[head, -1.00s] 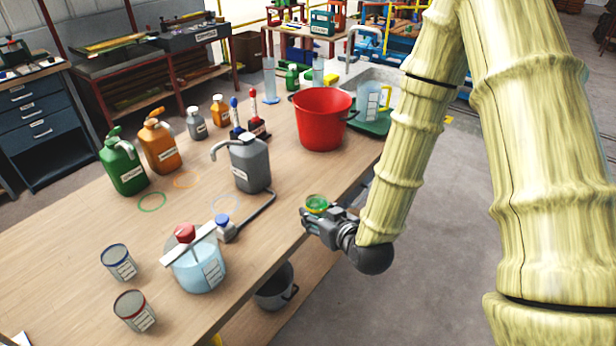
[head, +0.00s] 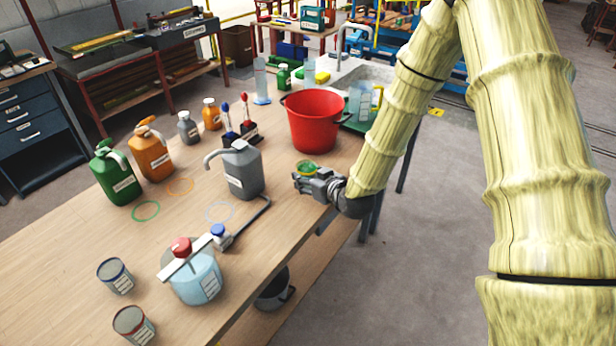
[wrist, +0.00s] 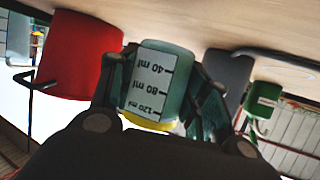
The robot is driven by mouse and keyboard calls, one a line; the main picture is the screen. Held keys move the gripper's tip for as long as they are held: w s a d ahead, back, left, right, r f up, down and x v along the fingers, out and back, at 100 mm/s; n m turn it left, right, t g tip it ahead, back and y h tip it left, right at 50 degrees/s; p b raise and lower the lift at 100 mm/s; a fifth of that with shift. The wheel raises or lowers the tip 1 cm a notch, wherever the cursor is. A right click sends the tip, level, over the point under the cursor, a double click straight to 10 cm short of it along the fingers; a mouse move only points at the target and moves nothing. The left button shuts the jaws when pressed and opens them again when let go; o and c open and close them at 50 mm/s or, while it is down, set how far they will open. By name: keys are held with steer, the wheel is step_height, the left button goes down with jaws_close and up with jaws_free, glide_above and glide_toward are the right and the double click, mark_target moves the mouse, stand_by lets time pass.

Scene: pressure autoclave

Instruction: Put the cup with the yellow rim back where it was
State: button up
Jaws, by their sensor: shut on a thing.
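The cup with the yellow rim (head: 308,167) is in my gripper (head: 304,180), above the right edge of the wooden table near the red bucket. In the head view it is small, with green showing at its top. In the wrist view the cup (wrist: 156,82) appears inverted, with ml marks on a white label and the yellow rim (wrist: 148,122) low in the picture. My gripper's dark fingers (wrist: 160,90) are shut on its sides. Two similar cups, one with a blue rim (head: 115,276) and one with a red rim (head: 133,325), stand at the table's near left.
The red bucket (head: 314,120) stands just behind my gripper. A grey jug (head: 243,172) with a spout is left of it. A clear vessel with a red knob (head: 195,280) and a bar stands nearer. Green, orange and pale rings mark the table. Bare wood (head: 60,270) lies at the left.

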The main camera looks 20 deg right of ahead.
steer(key=w, duration=0.1)
steer(key=w+d, duration=0.1)
steer(key=w, duration=0.1)
steer(key=shift+f+p, duration=0.15)
steer(key=shift+p, duration=0.15)
steer(key=shift+a+f+p, duration=0.1)
steer(key=shift+f+p, duration=0.65)
steer(key=shift+f, duration=1)
steer(key=shift+f, duration=0.25)
steer(key=o, duration=1)
steer(key=shift+r, duration=0.1)
steer(key=shift+o, duration=0.2)
steer(key=shift+r, duration=0.2)
steer(key=shift+s, duration=0.4)
steer(key=b+v, duration=0.3)
steer(key=v, duration=0.8)
steer(key=shift+r, duration=0.2)
